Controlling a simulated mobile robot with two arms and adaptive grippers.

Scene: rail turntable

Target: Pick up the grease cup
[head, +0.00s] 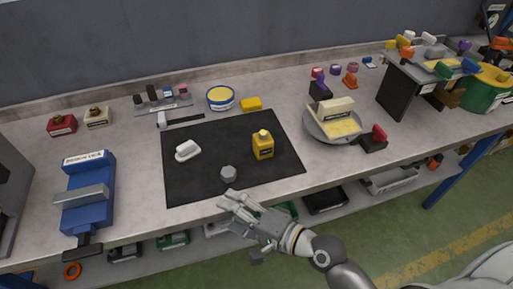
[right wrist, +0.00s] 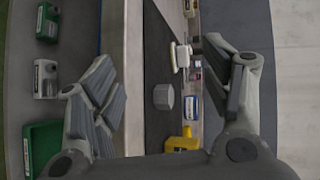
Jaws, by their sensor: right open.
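A small grey faceted cup (head: 229,174), which looks like the grease cup, stands on the black mat (head: 190,188) near its front edge. In the right wrist view the grey cup (right wrist: 163,96) lies between the fingers but farther off. My right gripper (head: 230,206) is open and empty, just in front of the table edge and short of the cup, not touching it. Its spread fingers also show in the right wrist view (right wrist: 163,82). My left gripper is not in view.
A blue vice (head: 88,195) is at left, a round grey plate (head: 312,124) at right. A lower shelf with green bins lies below the table edge.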

